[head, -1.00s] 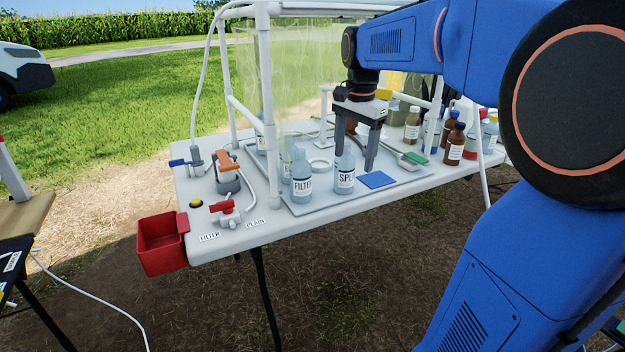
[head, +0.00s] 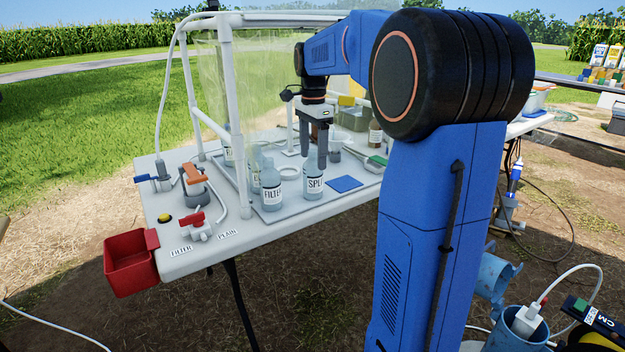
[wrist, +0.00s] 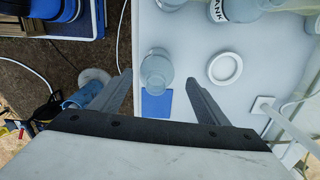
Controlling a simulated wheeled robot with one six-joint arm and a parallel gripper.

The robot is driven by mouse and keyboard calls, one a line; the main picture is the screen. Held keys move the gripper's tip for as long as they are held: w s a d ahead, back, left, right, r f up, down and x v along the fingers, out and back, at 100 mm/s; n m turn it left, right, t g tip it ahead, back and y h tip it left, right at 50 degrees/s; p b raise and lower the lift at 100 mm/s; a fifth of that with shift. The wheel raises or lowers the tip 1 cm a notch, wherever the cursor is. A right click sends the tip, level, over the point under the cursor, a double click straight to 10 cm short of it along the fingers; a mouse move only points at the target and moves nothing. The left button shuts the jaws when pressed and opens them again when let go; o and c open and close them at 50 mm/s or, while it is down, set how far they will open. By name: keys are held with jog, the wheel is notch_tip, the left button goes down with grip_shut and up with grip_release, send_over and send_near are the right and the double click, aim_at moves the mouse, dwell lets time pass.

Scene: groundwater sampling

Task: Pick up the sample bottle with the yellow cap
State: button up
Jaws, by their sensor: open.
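My gripper (head: 314,157) is open and points down over the tray on the table. In the wrist view its spread fingers (wrist: 158,80) show on either side of a pale bottle, which appears near the tips; I cannot tell the height gap. In the head view a clear bluish bottle labelled "SPL" (head: 314,186) stands in front of the fingers, beside a blue pad (head: 345,184). A bottle labelled "FILTE" (head: 271,190) stands to its left. A small yellow part (head: 346,100) shows behind the gripper; I cannot tell whether it is a bottle cap.
A white pipe frame with clear sheeting (head: 232,95) rises from the table. A white ring (head: 290,172) lies on the tray. Valves with orange (head: 194,174) and red (head: 191,218) handles and a red bin (head: 130,265) are at left. A brown bottle (head: 375,133) stands behind.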

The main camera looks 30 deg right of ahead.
aim_at(313, 166)
jog(key=f, duration=0.4)
jog(key=shift+s+a+f, duration=0.1)
jog(key=shift+s+a, duration=0.1)
jog(key=shift+s, duration=0.1)
jog(key=shift+f, duration=0.55)
jog(key=shift+c, duration=0.6)
jog(key=c, duration=1)
